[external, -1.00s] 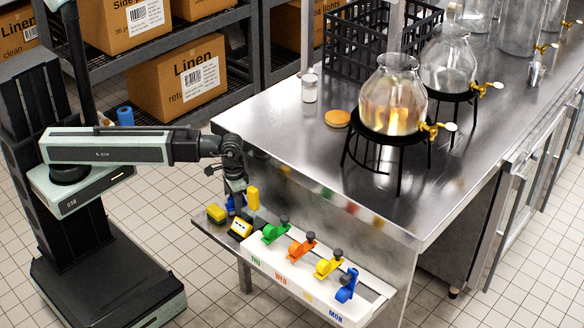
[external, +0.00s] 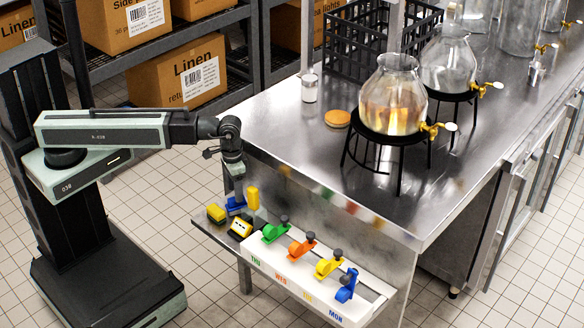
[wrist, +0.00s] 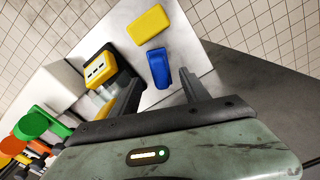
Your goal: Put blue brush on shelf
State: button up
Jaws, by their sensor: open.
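The blue brush (external: 236,206) shows as a small blue block on the grey side ledge (external: 198,229) at the counter's near end. In the wrist view, the brush (wrist: 158,67) lies on the pale surface, just beyond and between my fingertips. My gripper (external: 238,184) points down, above the brush. In the wrist view, my gripper (wrist: 160,76) has its two fingers spread apart with nothing held. Dark metal shelves (external: 195,108) with boxes stand at the back left.
A yellow block (external: 216,213), a yellow-black device (external: 241,228) and an upright yellow piece (external: 253,198) crowd around the brush. A white rack (external: 300,270) of coloured pieces runs to the right. Glass dispensers (external: 395,95) stand on the steel counter (external: 290,135).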

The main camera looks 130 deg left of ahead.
notch_tip(320, 180, up, 6)
jog(key=p, duration=0.3)
jog(key=shift+f+p, duration=0.25)
jog(key=shift+p, duration=0.15)
jog(key=shift+f, duration=0.1)
jog(key=shift+w+d, duration=0.2)
jog(key=shift+d, duration=0.15)
jog(key=w+d+m, duration=0.2)
jog(key=d+m, duration=0.2)
jog(key=d, duration=0.8)
jog(key=w+d+m, duration=0.3)
jog(key=d+m, duration=0.2)
jog(key=d, duration=0.8)
jog(key=w+d+m, duration=0.3)
jog(key=d+m, duration=0.1)
jog(key=d, duration=0.8)
jog(key=shift+w+d+m, duration=0.15)
jog(key=shift+d+m, duration=0.15)
jog(key=shift+d, duration=0.1)
